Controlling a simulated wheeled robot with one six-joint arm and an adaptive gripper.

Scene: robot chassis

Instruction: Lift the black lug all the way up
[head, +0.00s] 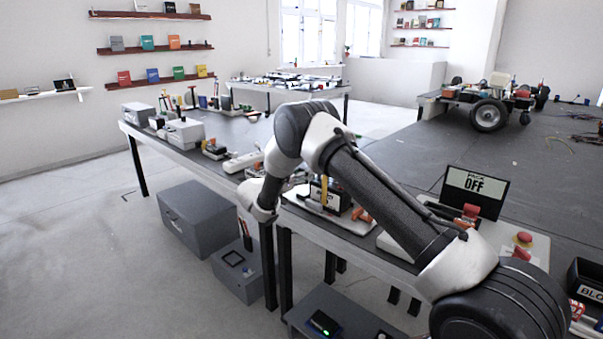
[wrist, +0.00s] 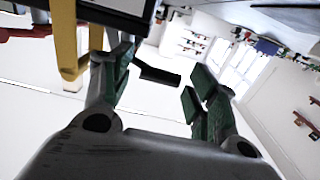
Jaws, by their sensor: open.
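A short black bar, which looks like the black lug (wrist: 157,74), shows in the wrist view between the two fingers of my gripper (wrist: 158,78). The left finger is close to it and a clear gap separates it from the right finger. My gripper is open and holds nothing. The bar's left end is near or behind the left finger, so its attachment is hidden. In the head view my arm reaches over the bench, and the lug cannot be made out there. A dark boxy unit with a white label (head: 326,195) and a yellow strip stands beside my arm.
A yellow frame part (wrist: 68,45) and a dark panel edge crowd the upper left of the wrist view. A "PACK OFF" display (head: 474,190) and a red button (head: 523,238) stand on the right bench. Grey boxes (head: 208,218) sit on the floor.

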